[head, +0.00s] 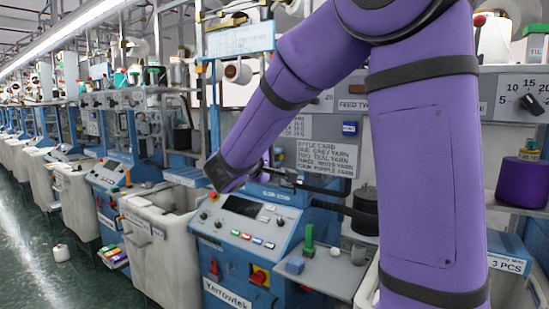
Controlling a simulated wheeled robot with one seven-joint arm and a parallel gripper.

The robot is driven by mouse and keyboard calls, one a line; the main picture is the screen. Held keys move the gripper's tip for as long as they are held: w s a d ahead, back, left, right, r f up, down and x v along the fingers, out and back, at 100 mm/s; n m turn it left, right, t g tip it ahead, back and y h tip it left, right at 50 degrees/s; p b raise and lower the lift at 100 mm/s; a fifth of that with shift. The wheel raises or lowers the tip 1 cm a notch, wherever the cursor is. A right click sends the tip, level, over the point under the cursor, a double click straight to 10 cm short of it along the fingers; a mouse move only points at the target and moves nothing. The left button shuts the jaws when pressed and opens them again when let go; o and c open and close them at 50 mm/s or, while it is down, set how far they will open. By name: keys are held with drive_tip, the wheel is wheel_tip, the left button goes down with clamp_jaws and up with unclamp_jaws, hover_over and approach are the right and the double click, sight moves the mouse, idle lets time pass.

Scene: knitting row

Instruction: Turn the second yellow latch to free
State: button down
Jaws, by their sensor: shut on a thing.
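My purple arm reaches in from the upper right, and its wrist bends down over the control panel of the blue knitting machine (236,262). My gripper (264,172) shows only in small part past the wrist, against the machine's upper front edge. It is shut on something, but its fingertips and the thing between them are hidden. No yellow latch can be made out; the wrist and upper arm cover much of that area. A yellow-and-red switch (258,273) is on the machine's lower front, well below my gripper.
A style card sign (327,158) stands behind my gripper. A grey side shelf (330,268) holds a green piece (308,240) and a blue block (295,265). A pale bin (160,245) stands at the left. A purple yarn cone (522,182) is at right. The green aisle floor is mostly clear.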

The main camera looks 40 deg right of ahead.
drive_tip(key=n, duration=0.4)
drive_tip(key=shift+n, duration=0.4)
drive_tip(key=n, duration=0.4)
drive_tip(key=shift+n, duration=0.3)
drive_tip(key=n, duration=0.4)
drive_tip(key=shift+n, duration=2.1)
drive_tip(key=c, duration=1)
unclamp_jaws()
drive_tip(key=shift+c, duration=0.2)
drive_tip(key=shift+a, duration=0.1)
